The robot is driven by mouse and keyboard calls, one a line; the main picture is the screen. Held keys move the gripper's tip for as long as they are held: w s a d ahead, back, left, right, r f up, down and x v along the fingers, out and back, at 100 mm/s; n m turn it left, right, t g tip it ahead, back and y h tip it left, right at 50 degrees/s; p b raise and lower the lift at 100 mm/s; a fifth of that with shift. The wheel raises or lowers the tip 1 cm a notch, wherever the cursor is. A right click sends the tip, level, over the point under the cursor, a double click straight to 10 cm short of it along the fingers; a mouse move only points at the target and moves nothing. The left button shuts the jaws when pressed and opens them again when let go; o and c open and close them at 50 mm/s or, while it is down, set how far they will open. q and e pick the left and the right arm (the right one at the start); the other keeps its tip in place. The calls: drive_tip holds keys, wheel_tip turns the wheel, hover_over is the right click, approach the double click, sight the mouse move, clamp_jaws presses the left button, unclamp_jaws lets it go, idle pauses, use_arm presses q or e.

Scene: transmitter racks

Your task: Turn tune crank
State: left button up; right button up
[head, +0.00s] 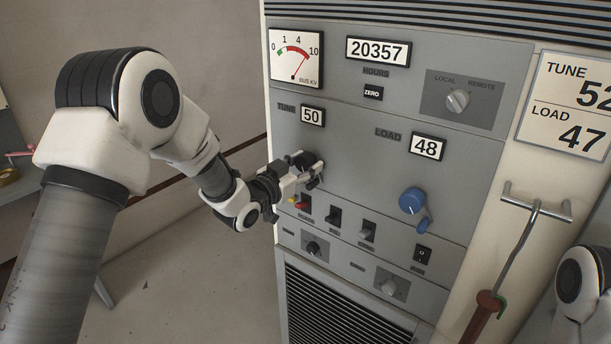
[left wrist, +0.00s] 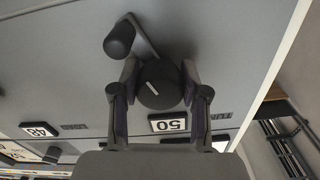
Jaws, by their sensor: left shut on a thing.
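The black tune crank (head: 301,159) is on the grey rack front, below the TUNE counter (head: 312,115), which reads 50. In the left wrist view its round hub (left wrist: 160,85) has a white pointer mark, and its arm runs to a black handle (left wrist: 119,40) at upper left. My left gripper (head: 313,172) is shut on the hub, with one finger on each side; it also shows in the left wrist view (left wrist: 159,78). The handle is outside the fingers. The placard (head: 569,108) at right shows TUNE 52 and LOAD 47. My right gripper is out of view.
The LOAD counter (head: 428,146) reads 48, above a blue load crank (head: 411,200). A red-tipped switch (head: 304,204) and black toggles (head: 334,216) lie just below my left gripper. A hooked rod (head: 521,245) hangs from a rail at right. Floor at left is mostly clear.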

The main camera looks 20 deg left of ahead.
use_arm(q)
drive_tip(key=o, duration=1.1)
drive_tip(key=shift+o, duration=0.2)
drive_tip(key=v, duration=1.2)
drive_tip(key=shift+r, duration=0.1)
